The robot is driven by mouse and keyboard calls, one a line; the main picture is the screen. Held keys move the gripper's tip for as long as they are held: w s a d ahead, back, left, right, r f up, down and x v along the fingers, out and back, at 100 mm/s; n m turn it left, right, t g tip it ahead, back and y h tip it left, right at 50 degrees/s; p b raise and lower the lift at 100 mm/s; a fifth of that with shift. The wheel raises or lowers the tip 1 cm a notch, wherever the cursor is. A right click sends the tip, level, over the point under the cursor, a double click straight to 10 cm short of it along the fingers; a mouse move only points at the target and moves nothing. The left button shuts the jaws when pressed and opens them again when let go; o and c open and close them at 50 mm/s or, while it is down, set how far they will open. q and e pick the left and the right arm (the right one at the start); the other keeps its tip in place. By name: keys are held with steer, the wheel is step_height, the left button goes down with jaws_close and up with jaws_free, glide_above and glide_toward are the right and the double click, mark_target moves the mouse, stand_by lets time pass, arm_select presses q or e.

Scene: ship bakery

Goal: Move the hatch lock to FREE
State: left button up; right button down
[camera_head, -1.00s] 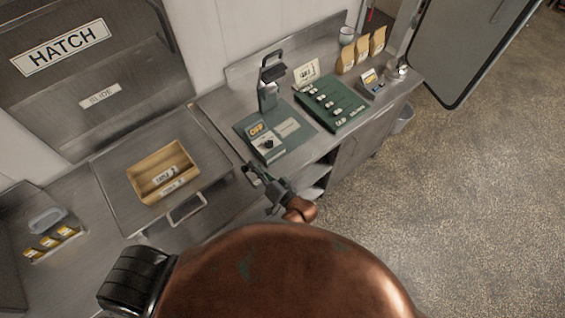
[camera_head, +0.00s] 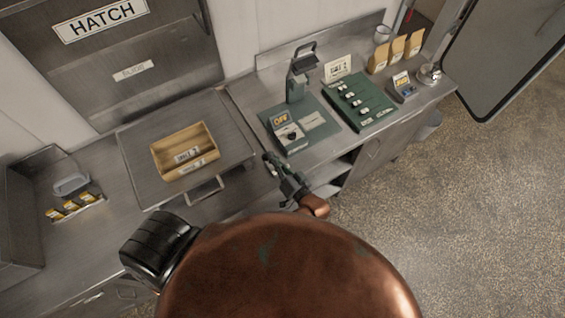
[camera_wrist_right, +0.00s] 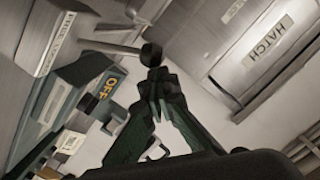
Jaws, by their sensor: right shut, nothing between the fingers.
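The hatch (camera_head: 165,90) is a grey metal panel at the upper left of the head view, with a HATCH sign (camera_head: 100,20) and a SLIDE label (camera_head: 133,70). The sign also shows in the right wrist view (camera_wrist_right: 268,45). My right gripper (camera_head: 268,158) is shut and empty near the counter's front edge, below the green OFF unit (camera_head: 289,136). In the right wrist view, a black ball knob (camera_wrist_right: 151,54) on a thin bar shows just beyond the right gripper (camera_wrist_right: 155,76); I cannot tell whether they touch or whether it is the lock. My left gripper is out of view.
A wooden tray (camera_head: 160,162) sits on the metal board with a handle (camera_head: 205,190). Open floor (camera_head: 470,200) lies at lower right.

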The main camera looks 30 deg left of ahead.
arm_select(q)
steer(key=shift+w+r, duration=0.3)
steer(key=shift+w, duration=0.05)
arm_select(e)
steer(key=s+d+r, duration=0.2)
steer(key=d+r, duration=0.2)
steer(key=d, duration=0.6)
steer(key=shift+s+d, duration=0.3)
steer(key=shift+s, duration=0.1)
